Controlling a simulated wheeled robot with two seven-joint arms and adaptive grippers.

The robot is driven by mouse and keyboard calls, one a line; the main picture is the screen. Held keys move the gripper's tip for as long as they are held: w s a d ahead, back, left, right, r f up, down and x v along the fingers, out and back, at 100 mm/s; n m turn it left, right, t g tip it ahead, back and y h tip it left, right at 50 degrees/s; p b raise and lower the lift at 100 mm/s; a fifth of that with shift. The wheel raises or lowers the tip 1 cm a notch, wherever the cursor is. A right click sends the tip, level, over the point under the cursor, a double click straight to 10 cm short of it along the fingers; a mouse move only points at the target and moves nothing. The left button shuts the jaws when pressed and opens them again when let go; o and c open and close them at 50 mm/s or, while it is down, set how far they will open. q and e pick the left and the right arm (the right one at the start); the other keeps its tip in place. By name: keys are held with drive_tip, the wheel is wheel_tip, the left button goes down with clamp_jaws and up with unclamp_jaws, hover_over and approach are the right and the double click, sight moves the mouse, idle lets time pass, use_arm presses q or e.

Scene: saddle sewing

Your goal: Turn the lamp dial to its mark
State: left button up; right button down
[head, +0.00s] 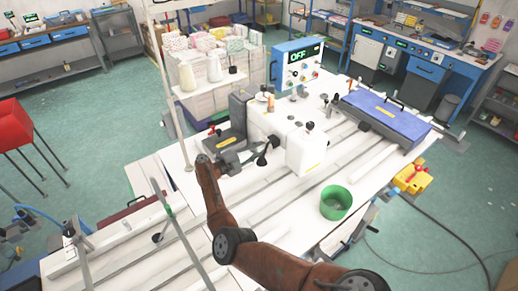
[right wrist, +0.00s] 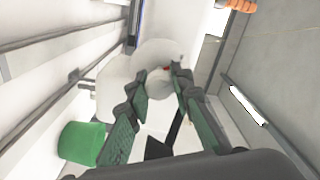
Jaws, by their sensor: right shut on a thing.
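My right gripper (head: 262,157) reaches in from the left to the head end of the white sewing machine (head: 306,150). In the right wrist view my right gripper (right wrist: 160,76) has its green-padded fingers closed around a pale round knob, apparently the lamp dial (right wrist: 160,86). A small red mark (right wrist: 166,68) shows by the fingertips, in front of a larger white round face (right wrist: 150,52). In the head view the dial is too small and covered to make out. My left gripper is not in view.
A blue control box (head: 294,73) with a display reading OFF stands behind the machine. A green bin (head: 336,203) sits on the table at right, and a blue case (head: 386,118) lies beyond it. White thread cones (head: 187,76) stand behind. Slatted tabletop nearby is mostly bare.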

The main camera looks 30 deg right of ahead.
drive_tip(key=shift+n, duration=0.5)
drive_tip(key=c, duration=2)
unclamp_jaws()
drive_tip(key=shift+o, duration=0.2)
drive_tip(key=a, duration=1.2)
drive_tip(key=shift+s, duration=0.45)
